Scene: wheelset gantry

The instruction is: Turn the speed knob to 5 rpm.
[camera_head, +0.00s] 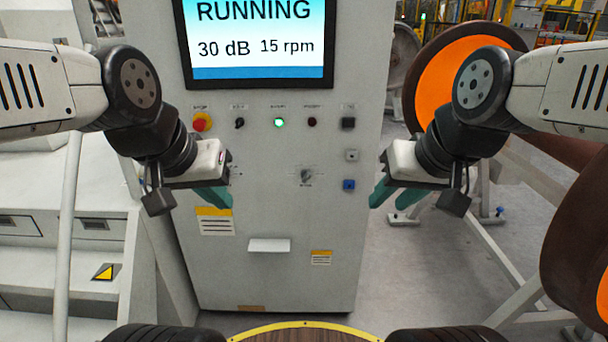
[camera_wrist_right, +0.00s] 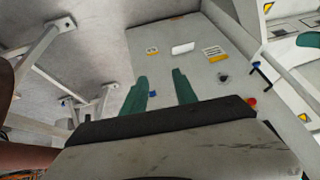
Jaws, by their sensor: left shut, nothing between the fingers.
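The control cabinet (camera_head: 280,215) faces me, and its screen (camera_head: 258,40) reads "RUNNING", "30 dB" and "15 rpm". A grey knob (camera_head: 306,176) with a small unreadable label sits in the middle of the panel. My left gripper (camera_head: 222,203) is shut and empty in front of the panel's left side, where it partly hides another control and its label. I cannot tell by label which one is the speed knob. My right gripper (camera_head: 385,197) is open and empty by the cabinet's right edge. Its two green fingers stand apart in the right wrist view (camera_wrist_right: 160,92).
A red emergency button (camera_head: 201,122), a lit green button (camera_head: 279,123) and a blue button (camera_head: 348,185) are on the panel. A small white ledge (camera_head: 269,245) juts out below. White steps (camera_head: 60,270) stand left; an orange-faced wheel (camera_head: 450,75) is at right.

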